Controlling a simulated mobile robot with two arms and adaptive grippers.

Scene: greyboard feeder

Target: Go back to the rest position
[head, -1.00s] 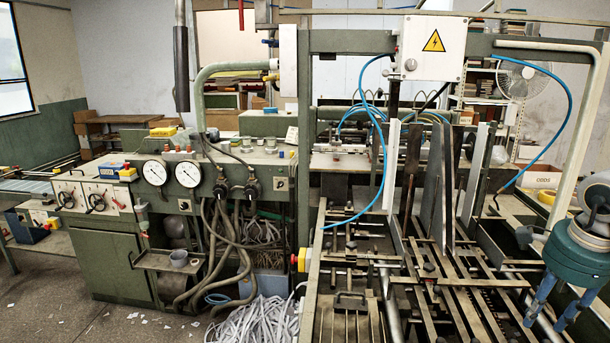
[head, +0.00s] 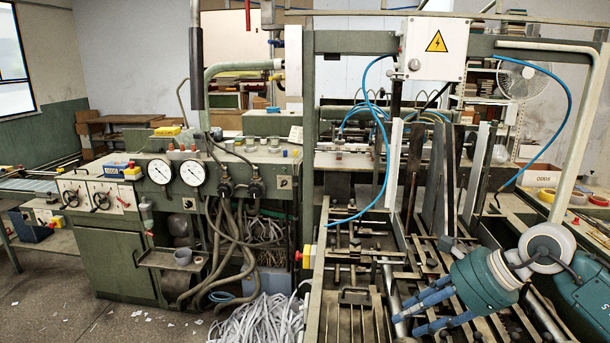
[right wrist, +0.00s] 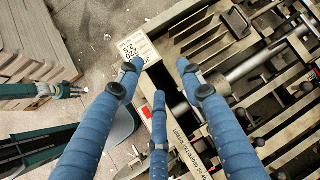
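My right gripper (head: 405,315) is at the lower right of the head view, in front of the feeder's slatted bed. It has a teal body and blue fingers pointing left and down. In the right wrist view the three blue fingers (right wrist: 157,78) are spread apart with nothing between them. Below them are a pale labelled rail and the metal bars of the feeder (right wrist: 240,80). I cannot tell the gap between the fingers and the rail.
The feeder frame (head: 310,200) and its upright plates (head: 437,180) stand left of and behind my right gripper. A control console (head: 115,235) is at the left, with paper strips (head: 262,320) on the floor. The wrist view shows stacked boards (right wrist: 35,45) and some open floor.

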